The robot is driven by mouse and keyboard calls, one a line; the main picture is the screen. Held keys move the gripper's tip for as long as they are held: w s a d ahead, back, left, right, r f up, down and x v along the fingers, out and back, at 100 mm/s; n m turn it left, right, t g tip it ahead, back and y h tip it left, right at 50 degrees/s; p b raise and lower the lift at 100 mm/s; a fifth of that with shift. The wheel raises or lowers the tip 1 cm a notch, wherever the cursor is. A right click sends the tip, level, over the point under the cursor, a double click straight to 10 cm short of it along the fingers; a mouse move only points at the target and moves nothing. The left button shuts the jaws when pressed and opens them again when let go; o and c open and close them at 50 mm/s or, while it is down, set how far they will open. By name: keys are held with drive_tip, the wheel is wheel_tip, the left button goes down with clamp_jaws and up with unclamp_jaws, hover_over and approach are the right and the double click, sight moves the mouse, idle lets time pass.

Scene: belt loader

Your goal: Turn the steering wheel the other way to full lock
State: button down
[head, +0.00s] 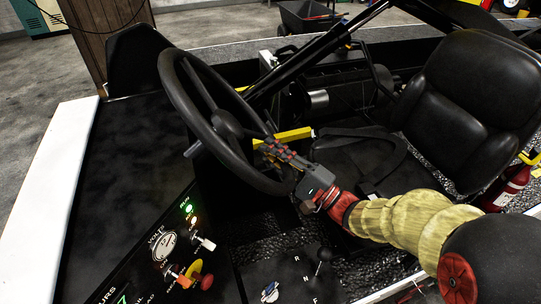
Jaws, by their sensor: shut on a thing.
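The black steering wheel (176,82) stands tilted on its column at the centre-left of the head view, with its hub (228,124) facing the seat. My gripper (268,150) reaches in from the lower right, at the right side of the wheel. Its fingers are closed at the wheel, by the rim and spoke on the seat side. The exact contact is partly hidden by the fingers and the gripper body.
A black seat (475,85) stands to the right. The dash panel has a volt gauge (163,245), a red knob (207,281) and lit lamps. A gear lever (322,256) stands below my gripper. A red extinguisher (508,188) is at the right.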

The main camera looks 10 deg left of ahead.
drive_tip(key=n+g+y+b, duration=0.1)
drive_tip(key=w+a+n+g+y+b, duration=0.1)
drive_tip(key=b, duration=0.1)
drive_tip(key=w+n+g+b, duration=0.1)
drive_tip(key=b, duration=0.1)
drive_tip(key=shift+w+a+r+y, duration=0.1)
drive_tip(key=shift+w+a+y, duration=0.15)
drive_tip(key=shift+y, duration=0.15)
drive_tip(key=c, duration=2)
unclamp_jaws()
drive_tip(key=shift+w, duration=0.15)
drive_tip(key=o, duration=0.3)
drive_tip(key=shift+o, duration=0.2)
drive_tip(key=s+d, duration=0.4)
drive_tip(key=d, duration=0.8)
drive_tip(key=shift+s+d+f, duration=0.2)
drive_tip(key=shift+r, duration=0.1)
